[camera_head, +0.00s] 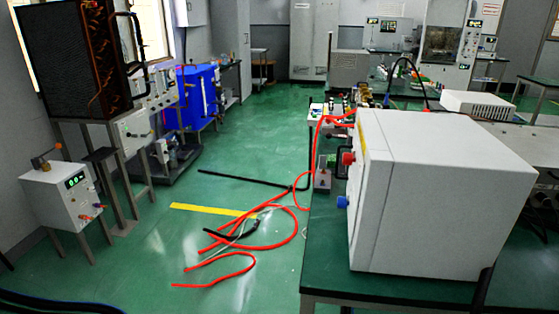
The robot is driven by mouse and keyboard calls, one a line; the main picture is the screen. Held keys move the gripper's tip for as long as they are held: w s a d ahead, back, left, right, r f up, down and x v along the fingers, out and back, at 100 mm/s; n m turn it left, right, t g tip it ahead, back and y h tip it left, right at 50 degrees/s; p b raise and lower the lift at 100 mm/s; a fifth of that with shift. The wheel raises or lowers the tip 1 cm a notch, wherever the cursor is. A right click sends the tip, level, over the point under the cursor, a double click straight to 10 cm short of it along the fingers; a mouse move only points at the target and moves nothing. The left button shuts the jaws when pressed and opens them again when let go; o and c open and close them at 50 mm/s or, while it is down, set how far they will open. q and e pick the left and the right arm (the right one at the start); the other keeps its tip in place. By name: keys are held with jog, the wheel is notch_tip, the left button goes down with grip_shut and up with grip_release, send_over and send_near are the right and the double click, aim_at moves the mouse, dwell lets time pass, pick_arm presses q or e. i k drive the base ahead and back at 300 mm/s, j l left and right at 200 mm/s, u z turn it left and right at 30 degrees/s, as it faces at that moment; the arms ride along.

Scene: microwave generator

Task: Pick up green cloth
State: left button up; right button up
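I cannot make out a separate green cloth in the head view. The floor (130,265) is green, and the table at the right has a dark green top (325,235). Neither of my grippers shows in the view.
A large white box (440,195) stands on the table, with a red and a blue fitting on its left face. Red hoses (275,240) and a yellow strip (210,210) lie on the floor. A white unit (62,197) and a dark radiator (70,60) stand at left.

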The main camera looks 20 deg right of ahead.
aim_at(331, 160)
jog(key=i+j+u, duration=0.1)
jog(key=u, duration=1.1)
jog(key=i+j, duration=0.15)
jog(key=i, duration=0.2)
jog(key=i+j, duration=0.1)
jog(key=i, duration=0.3)
jog(key=i+j, duration=0.15)
jog(key=i, duration=0.2)
jog(key=i+z, duration=0.8)
jog(key=z, duration=0.2)
jog(key=i+l+z, duration=0.1)
jog(key=i+z, duration=0.85)
jog(key=i, duration=1.15)
jog(key=i+j+z, duration=0.2)
jog(key=i, duration=0.25)
jog(key=i+z, duration=0.2)
jog(key=i, duration=0.25)
jog(key=z, duration=1.3)
